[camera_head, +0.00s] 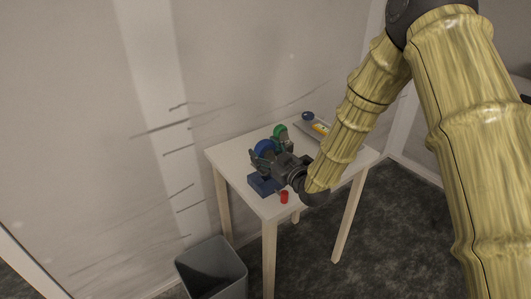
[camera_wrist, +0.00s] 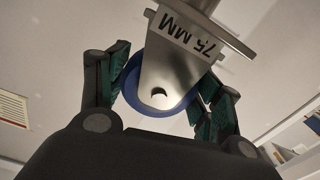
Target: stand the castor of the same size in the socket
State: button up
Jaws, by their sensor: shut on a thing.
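My gripper (camera_head: 277,163) is shut on a castor with a blue wheel (camera_head: 264,149). In the wrist view the castor's grey metal fork (camera_wrist: 172,75) reads "75 MM" upside down, and its blue wheel (camera_wrist: 130,88) shows behind the fork between the dark green finger pads (camera_wrist: 165,80). A dark blue block (camera_head: 261,186), which looks like the socket, sits on the table's near left part, below the held castor. Any opening or size mark on it is hidden or too small to read. I cannot tell whether the castor touches the block.
A green wheel-like thing (camera_head: 280,131) stands just behind my gripper. A grey tray (camera_head: 329,140) at the back holds a blue round thing (camera_head: 307,116) and a yellow one (camera_head: 320,128). A red cylinder (camera_head: 284,197) stands near the front edge of the white table (camera_head: 232,158). A grey bin (camera_head: 211,270) is on the floor.

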jog(key=shift+f+b, duration=1.8)
jog(key=shift+f, duration=0.7)
dwell(0.4)
jog(key=o, duration=1.3)
jog(key=shift+s, duration=0.1)
jog(key=v, duration=1.2)
